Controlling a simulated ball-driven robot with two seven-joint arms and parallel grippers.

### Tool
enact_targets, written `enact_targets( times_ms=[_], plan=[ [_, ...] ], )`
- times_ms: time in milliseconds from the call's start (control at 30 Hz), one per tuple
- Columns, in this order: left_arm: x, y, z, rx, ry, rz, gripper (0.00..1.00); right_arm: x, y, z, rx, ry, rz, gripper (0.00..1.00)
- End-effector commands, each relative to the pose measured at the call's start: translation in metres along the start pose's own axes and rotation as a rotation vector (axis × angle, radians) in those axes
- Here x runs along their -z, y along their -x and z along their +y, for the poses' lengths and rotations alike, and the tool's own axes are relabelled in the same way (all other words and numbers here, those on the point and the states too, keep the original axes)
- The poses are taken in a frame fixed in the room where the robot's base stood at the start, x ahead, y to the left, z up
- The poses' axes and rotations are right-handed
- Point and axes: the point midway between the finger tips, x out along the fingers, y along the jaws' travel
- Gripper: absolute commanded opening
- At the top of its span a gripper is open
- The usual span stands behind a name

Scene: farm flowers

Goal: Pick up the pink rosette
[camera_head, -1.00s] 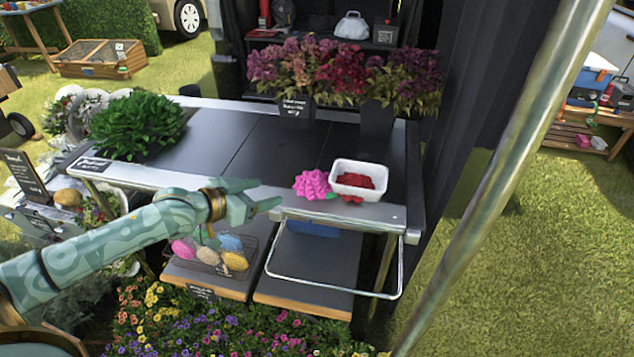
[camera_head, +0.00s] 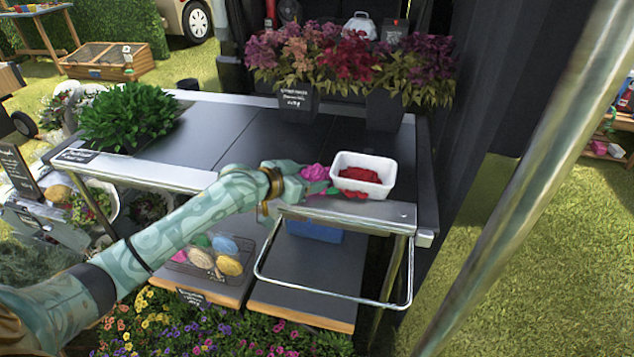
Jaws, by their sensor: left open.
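The pink rosette (camera_head: 315,172) lies near the front edge of the dark table (camera_head: 215,130), just left of a white tub. My left gripper (camera_head: 318,182) is at the rosette, with its fingers in front of and beside it. The gripper is open and hides much of the rosette; I cannot tell whether the fingers touch it. The white tub (camera_head: 378,160) holds a red item (camera_head: 360,174), and a bit of red shows at its front. My right gripper is not in view.
Potted red and purple flowers (camera_head: 345,60) stand along the table's back. A leafy green plant (camera_head: 130,117) is at the left. A metal rail (camera_head: 335,295) hangs below the front edge, and a wire basket (camera_head: 212,257) sits on the lower shelf. A pole rises at right.

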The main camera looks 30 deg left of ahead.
Motion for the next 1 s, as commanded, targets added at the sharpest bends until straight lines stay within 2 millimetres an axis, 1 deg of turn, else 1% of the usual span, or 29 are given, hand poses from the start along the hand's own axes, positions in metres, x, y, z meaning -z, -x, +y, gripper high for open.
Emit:
enact_targets(
  times_ms=[33, 233, 333, 667, 767, 867, 1000],
  plan=[
    [0.0, -0.003, 0.0, 0.0, 0.0, 0.001, 0.61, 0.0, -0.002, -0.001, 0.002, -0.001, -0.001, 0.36],
    [0.002, -0.002, 0.0, 0.0, -0.002, 0.002, 0.61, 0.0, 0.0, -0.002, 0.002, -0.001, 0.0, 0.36],
    [0.002, -0.002, 0.0, 0.001, -0.001, 0.002, 0.33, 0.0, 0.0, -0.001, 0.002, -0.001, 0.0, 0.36],
    [0.002, -0.001, 0.0, 0.001, -0.002, 0.001, 0.33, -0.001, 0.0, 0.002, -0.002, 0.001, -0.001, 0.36],
    [0.012, 0.003, 0.0, 0.001, -0.002, 0.004, 0.33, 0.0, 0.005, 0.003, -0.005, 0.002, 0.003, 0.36],
    [0.032, 0.011, -0.001, 0.002, -0.005, 0.008, 0.33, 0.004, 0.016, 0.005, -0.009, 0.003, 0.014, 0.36],
    [0.064, 0.025, 0.0, 0.002, -0.006, 0.009, 0.33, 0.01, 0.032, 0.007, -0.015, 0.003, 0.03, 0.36]
  ],
)
